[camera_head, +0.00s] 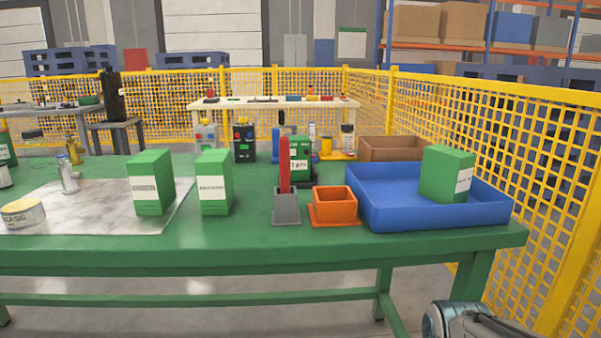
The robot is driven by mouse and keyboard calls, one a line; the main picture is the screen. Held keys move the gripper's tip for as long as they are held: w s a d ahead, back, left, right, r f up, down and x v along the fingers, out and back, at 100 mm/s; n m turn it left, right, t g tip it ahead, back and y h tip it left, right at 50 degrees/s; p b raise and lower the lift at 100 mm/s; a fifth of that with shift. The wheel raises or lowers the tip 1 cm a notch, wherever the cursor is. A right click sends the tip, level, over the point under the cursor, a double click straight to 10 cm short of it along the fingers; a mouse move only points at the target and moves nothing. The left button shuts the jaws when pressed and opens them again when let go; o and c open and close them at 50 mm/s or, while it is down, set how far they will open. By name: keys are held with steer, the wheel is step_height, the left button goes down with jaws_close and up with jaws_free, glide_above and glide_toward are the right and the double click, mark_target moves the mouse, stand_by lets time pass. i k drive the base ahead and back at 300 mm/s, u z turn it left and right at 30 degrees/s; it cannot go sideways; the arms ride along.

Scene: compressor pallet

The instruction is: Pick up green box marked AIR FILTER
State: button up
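Several green things with white labels stand on the green table. One green box (144,165) stands upright on the grey metal sheet at the left. A second green box (214,167) stands upright just right of it, with a gap between them. A third green box (440,172) stands inside the blue tray (420,217) at the right, turned at an angle. The labels are too small to read, so I cannot tell which says AIR FILTER. A rounded grey part of my arm shows at the bottom right, below the table's front edge; my gripper's fingers are not in view.
An orange bin (335,208) and a grey holder (286,210) with a red upright piece stand left of the tray. A green-and-black item (299,150) and a brown carton (392,149) are behind. A yellow mesh fence (500,130) runs along the right.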

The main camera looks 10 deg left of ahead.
mark_target(214, 174)
steer(key=z, duration=2.5)
steer(key=k, duration=1.75)
steer(key=u, duration=2.2)
